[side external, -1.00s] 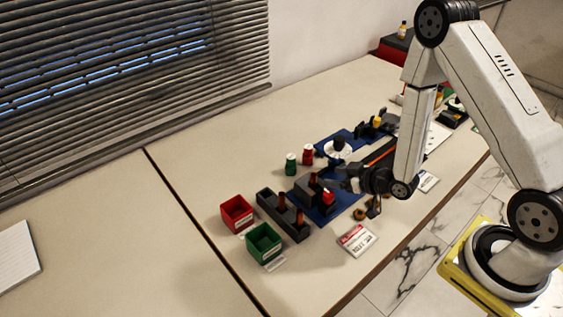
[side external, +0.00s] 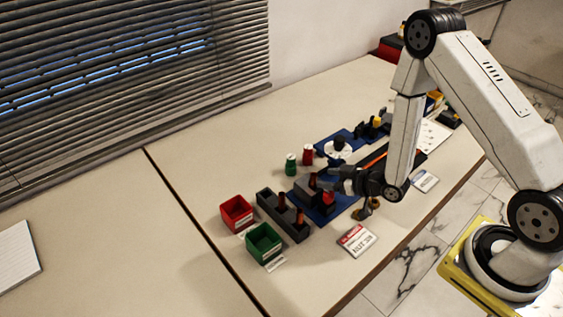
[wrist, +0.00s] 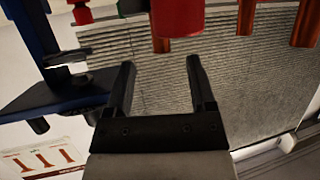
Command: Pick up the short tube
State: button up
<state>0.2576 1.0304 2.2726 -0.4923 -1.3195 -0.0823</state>
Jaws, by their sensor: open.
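Several copper tubes stand upright in a dark rack (side external: 277,215), among them a front tube (side external: 299,216) and a left tube (side external: 282,201). In the wrist view, which looks upside down, copper tubes show at the top: one (wrist: 161,45) partly behind a red cylinder, one (wrist: 246,18) and one (wrist: 306,24) farther right. I cannot tell which is the short tube. My gripper (side external: 326,177) is beside the rack's far end, over the blue plate. In the wrist view my gripper (wrist: 160,62) is open, with nothing between its fingers.
A red cylinder (wrist: 177,17) is close ahead of my fingers. A red bin (side external: 237,212) and a green bin (side external: 264,242) stand left of the rack. Green (side external: 291,164) and red (side external: 308,154) bottles stand behind. A sign card (side external: 356,240) lies in front.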

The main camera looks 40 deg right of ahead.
aim_at(314, 175)
jog(key=shift+x, duration=2.6)
jog(key=shift+s, duration=0.1)
grip_shut()
